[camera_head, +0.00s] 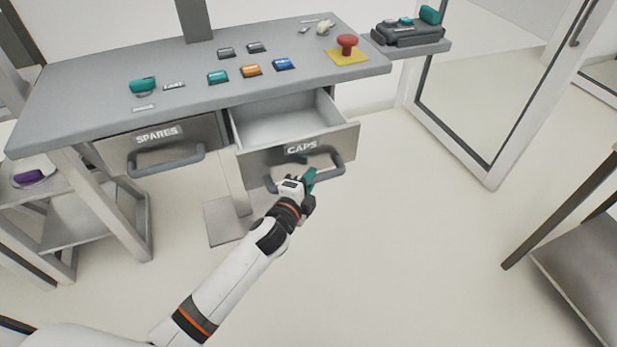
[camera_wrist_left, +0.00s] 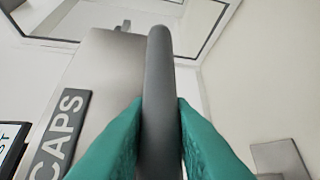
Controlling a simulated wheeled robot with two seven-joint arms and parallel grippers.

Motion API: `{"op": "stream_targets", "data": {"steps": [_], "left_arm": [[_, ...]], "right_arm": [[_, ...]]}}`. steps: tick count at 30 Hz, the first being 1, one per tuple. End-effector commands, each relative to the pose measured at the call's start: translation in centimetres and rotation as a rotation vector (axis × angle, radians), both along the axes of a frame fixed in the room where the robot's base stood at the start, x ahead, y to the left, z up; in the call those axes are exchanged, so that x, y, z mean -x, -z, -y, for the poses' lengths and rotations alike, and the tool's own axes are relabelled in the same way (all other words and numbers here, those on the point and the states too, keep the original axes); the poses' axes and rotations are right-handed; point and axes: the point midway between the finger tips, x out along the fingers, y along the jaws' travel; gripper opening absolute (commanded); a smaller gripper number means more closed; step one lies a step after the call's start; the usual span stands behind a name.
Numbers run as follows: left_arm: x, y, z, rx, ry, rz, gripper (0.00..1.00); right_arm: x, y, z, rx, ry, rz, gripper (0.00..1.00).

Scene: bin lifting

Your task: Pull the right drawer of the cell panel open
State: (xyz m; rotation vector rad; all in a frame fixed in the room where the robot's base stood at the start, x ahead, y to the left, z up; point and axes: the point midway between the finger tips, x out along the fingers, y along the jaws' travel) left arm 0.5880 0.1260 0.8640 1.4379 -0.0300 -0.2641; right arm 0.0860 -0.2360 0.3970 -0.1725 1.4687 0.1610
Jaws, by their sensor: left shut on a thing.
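The right drawer (camera_head: 255,165), labelled CAPS, is pulled partway out of the cell panel (camera_head: 190,100); its inside shows and looks empty. Its grey bar handle (camera_head: 338,170) is on the front. My left gripper (camera_head: 309,180) is at this handle, its green fingers shut on it. In the left wrist view the handle (camera_wrist_left: 160,90) stands between the two green fingers (camera_wrist_left: 160,135), with the CAPS label (camera_wrist_left: 60,135) to the left. The left drawer (camera_head: 185,137), labelled SPARES, is shut. My right gripper is not in view.
The panel top carries several coloured buttons and a red emergency knob (camera_head: 347,44) on a yellow plate. A side shelf (camera_head: 425,47) with a dark device stands at the back right. A table (camera_head: 585,270) is at the right edge. The floor before the drawer is clear.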

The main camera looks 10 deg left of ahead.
Motion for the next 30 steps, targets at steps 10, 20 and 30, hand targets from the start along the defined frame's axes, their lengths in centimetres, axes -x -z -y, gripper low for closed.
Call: {"op": "stream_targets", "data": {"steps": [10,20,30], "left_arm": [[0.0,0.0,0.0,0.000,0.000,-0.001,0.41],[2.3,-0.2,-0.5,-0.001,0.000,-0.002,0.41],[9.2,-1.0,-1.9,-0.001,0.000,-0.003,0.41]], "right_arm": [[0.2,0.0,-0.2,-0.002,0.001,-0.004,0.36],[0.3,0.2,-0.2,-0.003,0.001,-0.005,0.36],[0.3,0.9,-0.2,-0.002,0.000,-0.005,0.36]]}}
